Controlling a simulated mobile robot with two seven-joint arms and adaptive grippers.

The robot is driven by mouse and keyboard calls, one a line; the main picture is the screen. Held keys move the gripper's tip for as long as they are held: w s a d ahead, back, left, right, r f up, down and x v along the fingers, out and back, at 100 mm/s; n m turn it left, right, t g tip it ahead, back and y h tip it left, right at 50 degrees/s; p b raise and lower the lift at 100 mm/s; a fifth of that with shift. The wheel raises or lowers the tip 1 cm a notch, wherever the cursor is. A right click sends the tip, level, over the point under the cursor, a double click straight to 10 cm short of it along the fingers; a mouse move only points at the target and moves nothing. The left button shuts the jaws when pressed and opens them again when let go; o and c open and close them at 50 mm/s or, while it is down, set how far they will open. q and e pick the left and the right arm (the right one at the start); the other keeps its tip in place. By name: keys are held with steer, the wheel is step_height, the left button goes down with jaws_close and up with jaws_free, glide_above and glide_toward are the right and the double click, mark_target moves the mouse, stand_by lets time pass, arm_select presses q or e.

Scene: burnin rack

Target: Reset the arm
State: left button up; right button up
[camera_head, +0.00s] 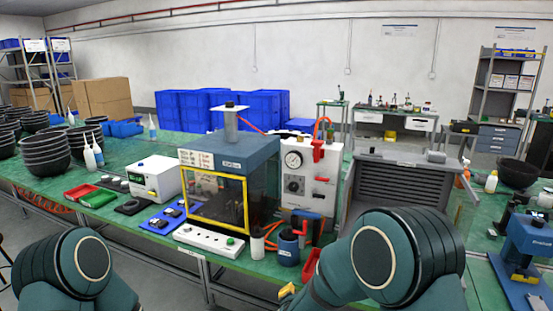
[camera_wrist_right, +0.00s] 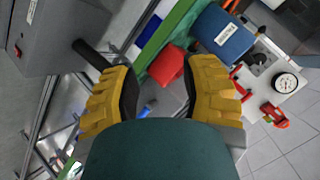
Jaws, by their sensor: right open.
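My right gripper (camera_wrist_right: 163,80) shows in the right wrist view with its two yellow ribbed fingers spread wide and nothing between them. In the head view my right arm comes in at the lower right, and a small yellow part of its gripper (camera_head: 288,291) shows near the table's front edge. My left arm shows at the lower left of the head view, but its gripper is out of view. In the right wrist view a black rod (camera_wrist_right: 88,54) sticks out of a grey box (camera_wrist_right: 62,28) and ends close to the left finger; I cannot tell whether they touch.
A red bin (camera_wrist_right: 166,65) lies beyond my right fingers. A grey louvred box (camera_head: 405,182) stands behind my right arm.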

steer(key=s+d+f+n+g+y, duration=0.2)
steer(key=s+f+n+g, duration=0.1)
steer(key=s+f, duration=0.35)
steer(key=s+d+f+n+g+y, duration=0.2)
steer(key=s+d+f+n, duration=0.1)
steer(key=s+f, duration=0.35)
steer(key=s+f+n+g+y, duration=0.1)
steer(key=s+n+g, duration=0.3)
steer(key=s, duration=0.8)
steer(key=shift+f+y, duration=0.4)
steer(key=shift+f, duration=0.4)
